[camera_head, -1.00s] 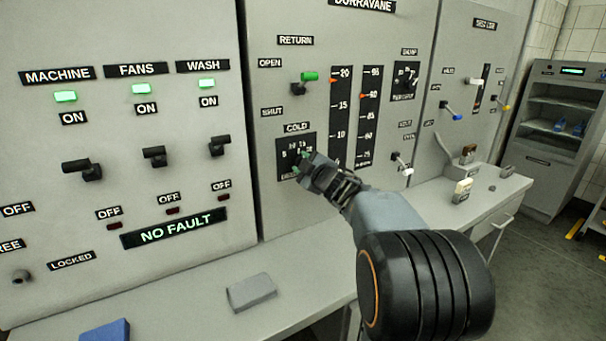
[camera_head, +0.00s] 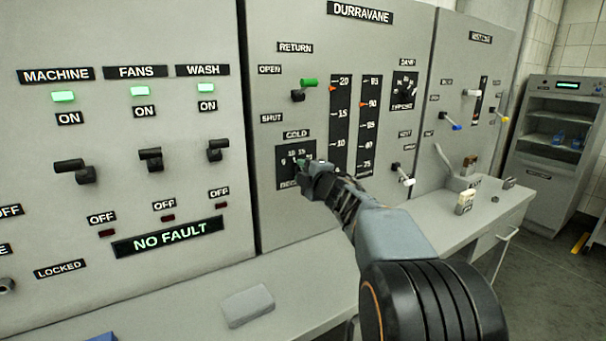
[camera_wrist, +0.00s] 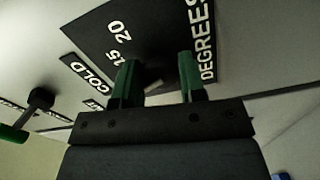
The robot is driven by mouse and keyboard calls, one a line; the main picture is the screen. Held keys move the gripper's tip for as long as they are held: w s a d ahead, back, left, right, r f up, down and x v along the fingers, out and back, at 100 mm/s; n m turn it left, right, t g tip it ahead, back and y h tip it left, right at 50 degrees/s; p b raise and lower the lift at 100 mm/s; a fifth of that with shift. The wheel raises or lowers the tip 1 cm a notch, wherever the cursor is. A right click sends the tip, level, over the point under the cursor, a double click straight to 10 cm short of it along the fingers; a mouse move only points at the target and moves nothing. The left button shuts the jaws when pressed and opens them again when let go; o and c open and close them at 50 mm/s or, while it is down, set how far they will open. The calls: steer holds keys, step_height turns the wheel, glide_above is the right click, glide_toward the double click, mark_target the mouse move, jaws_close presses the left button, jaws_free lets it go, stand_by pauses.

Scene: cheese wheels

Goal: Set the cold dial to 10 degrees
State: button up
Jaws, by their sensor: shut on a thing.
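The cold dial's black plate (camera_head: 291,153) is on the middle panel under the COLD label, with small numbers along its top. My gripper (camera_head: 305,172) is at the lower right part of this plate and covers part of it. In the wrist view the plate (camera_wrist: 150,28) shows the numbers 15 and 20 and the word DEGREES. There my green fingers (camera_wrist: 158,82) are shut on the dial's knob, of which only a small pale bit shows between them. Where the knob points cannot be read.
Right of the dial stand two black gauges (camera_head: 340,125) with red pointers. The RETURN lever (camera_head: 305,86) with a green grip sits above. A shelf below holds a grey block (camera_head: 248,306). Lit MACHINE, FANS and WASH switches (camera_head: 150,158) are to the left.

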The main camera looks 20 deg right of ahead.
steer(key=o, duration=0.9)
steer(key=s, duration=0.4)
steer(key=s+d, duration=0.1)
steer(key=s, duration=0.8)
steer(key=shift+s+d, duration=0.25)
steer(key=shift+s, duration=0.15)
